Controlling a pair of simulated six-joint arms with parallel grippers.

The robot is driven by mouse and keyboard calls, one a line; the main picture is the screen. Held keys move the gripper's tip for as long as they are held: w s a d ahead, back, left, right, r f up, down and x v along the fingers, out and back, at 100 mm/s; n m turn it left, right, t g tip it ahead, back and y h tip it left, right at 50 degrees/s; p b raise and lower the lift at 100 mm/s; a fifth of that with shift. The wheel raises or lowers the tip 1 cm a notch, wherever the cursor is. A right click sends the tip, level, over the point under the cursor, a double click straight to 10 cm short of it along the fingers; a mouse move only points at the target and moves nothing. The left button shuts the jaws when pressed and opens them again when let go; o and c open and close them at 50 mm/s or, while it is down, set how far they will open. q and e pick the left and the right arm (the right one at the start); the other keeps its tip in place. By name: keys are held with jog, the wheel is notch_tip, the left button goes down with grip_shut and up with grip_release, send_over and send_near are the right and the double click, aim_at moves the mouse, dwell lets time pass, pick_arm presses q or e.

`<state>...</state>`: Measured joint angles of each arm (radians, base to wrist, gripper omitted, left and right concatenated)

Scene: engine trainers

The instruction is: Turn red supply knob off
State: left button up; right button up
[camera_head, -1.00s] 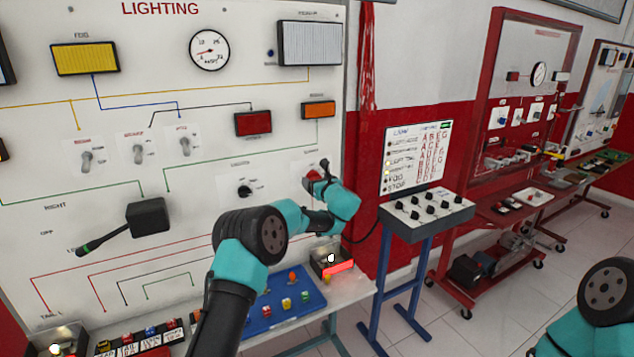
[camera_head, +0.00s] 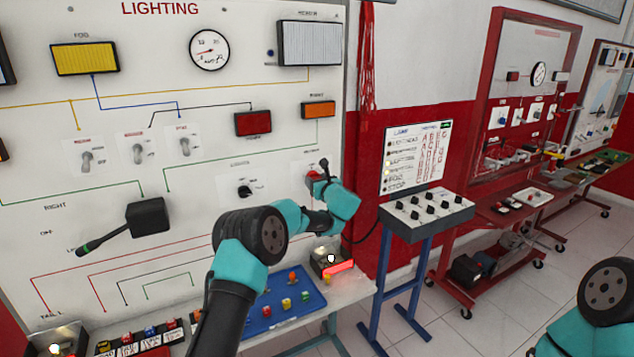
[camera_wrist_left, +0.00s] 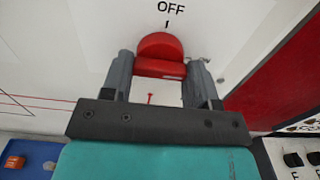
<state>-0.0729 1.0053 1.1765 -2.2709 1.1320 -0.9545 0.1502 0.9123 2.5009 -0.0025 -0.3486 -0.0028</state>
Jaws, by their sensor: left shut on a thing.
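The red supply knob (camera_wrist_left: 160,52) is on the white lighting panel, and its red edge shows in the head view (camera_head: 312,174). In the left wrist view a black mark on the knob lines up with the word OFF (camera_wrist_left: 171,9) above it. My left gripper (camera_wrist_left: 160,72) is shut on the knob, one finger on each side. In the head view my left gripper (camera_head: 322,172) is at the lower right of the panel and partly hides the knob. Of my right arm only a joint shows at the lower right; its gripper is out of view.
The lighting panel (camera_head: 60,240) carries switches, a gauge and lamps. Below it a blue tray (camera_head: 305,312) with small coloured pieces lies on a bench. A blue-legged stand with a sloped control box (camera_head: 425,220) is close to the right of my left arm.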

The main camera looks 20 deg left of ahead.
pick_arm(q)
jog(key=shift+n, duration=9)
jog(key=o, duration=0.9)
